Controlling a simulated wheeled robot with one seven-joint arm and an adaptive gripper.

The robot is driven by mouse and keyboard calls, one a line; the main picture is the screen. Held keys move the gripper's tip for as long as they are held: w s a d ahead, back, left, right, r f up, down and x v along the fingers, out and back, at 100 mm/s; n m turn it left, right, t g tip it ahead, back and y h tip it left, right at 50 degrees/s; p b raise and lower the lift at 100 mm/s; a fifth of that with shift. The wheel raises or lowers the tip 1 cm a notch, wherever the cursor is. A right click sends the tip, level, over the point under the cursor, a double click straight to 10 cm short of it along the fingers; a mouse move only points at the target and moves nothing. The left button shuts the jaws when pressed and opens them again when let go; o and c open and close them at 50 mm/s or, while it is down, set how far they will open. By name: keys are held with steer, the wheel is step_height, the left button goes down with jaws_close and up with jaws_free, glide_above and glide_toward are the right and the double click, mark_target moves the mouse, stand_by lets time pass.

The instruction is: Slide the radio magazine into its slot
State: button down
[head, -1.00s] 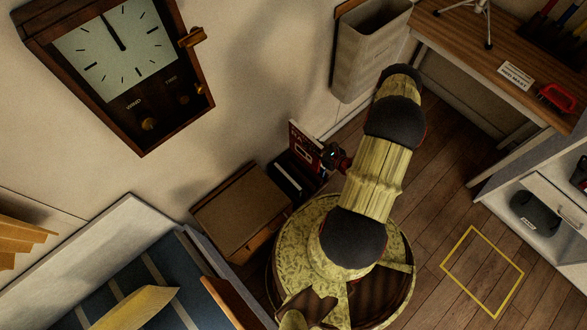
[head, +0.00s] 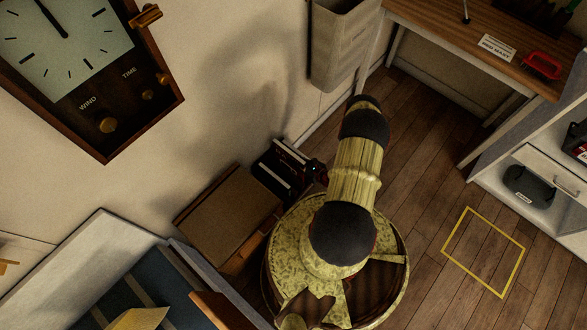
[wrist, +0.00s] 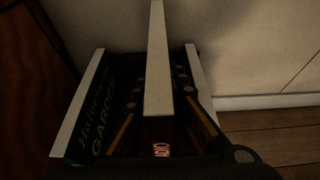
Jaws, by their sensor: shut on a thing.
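The radio magazine (wrist: 158,75) is upright in the wrist view, a pale page edge with red spine lettering at its near end. My gripper (wrist: 160,125) is shut on it, with a dark finger on each side. A magazine with "Halcyon Garden" on it (wrist: 100,110) stands to its left, and another pale edge (wrist: 200,80) stands to its right. In the head view my gripper (head: 318,172) is at the right side of the dark magazine holder (head: 262,160). I cannot tell how deep the radio magazine sits; its lower part is hidden.
A brown wooden cabinet (head: 225,212) stands left of the holder, against the wall. A wall clock (head: 90,70) and a grey bin (head: 340,50) hang above. A desk (head: 450,25) and a shelf unit (head: 500,175) are at the right. Wooden floor (head: 430,140) is open between.

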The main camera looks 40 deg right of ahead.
step_height(320, 180, down, 7)
steer(key=b, duration=0.2)
steer(key=shift+f+b, duration=0.15)
steer(key=shift+b, duration=0.2)
steer(key=shift+f, duration=0.15)
steer(key=c, duration=1.8)
jaws_free()
steer(key=shift+p+v, duration=1.85)
steer(key=shift+v, duration=4.25)
